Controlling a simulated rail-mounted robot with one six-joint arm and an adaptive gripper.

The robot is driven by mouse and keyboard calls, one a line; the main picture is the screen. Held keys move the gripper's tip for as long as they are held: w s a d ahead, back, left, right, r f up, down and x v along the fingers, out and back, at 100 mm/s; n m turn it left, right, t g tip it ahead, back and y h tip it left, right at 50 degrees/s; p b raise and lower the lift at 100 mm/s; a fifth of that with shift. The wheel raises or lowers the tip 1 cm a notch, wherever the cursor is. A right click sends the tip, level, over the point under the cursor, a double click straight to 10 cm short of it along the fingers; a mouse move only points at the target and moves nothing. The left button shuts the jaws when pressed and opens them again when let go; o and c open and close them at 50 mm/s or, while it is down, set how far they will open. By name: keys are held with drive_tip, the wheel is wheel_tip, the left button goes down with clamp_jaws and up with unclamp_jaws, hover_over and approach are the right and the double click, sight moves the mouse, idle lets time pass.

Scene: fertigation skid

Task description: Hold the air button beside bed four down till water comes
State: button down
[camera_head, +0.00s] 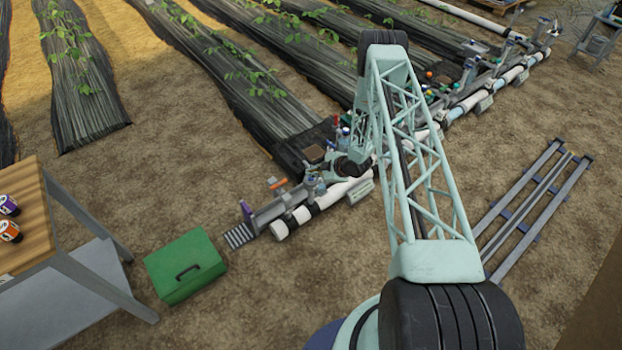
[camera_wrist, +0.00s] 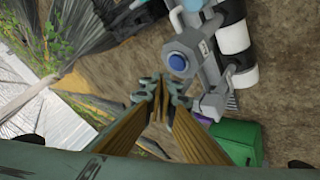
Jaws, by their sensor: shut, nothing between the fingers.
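A round blue button (camera_wrist: 178,62) sits on a grey hexagonal housing (camera_wrist: 193,45) in the wrist view. A small pale label beside it is too small to read, so I cannot tell the bed number. My gripper (camera_wrist: 160,82) is shut and empty, its tips showing just below and left of the button; I cannot tell the remaining height or whether they touch the housing. In the head view my arm covers much of the middle of the skid, and the button cannot be picked out there.
Planted beds (camera_head: 250,95) under black film run up from the white pipe line (camera_head: 300,215). A green box (camera_head: 185,265) lies on the soil near a table (camera_head: 28,215) with small jars. Metal rails (camera_head: 535,195) lie at right. Open soil lies in front.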

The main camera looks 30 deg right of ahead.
sight(311, 179)
drive_tip(key=shift+r+p, duration=0.65)
drive_tip(key=shift+r, duration=1.15)
drive_tip(key=shift+r, duration=0.1)
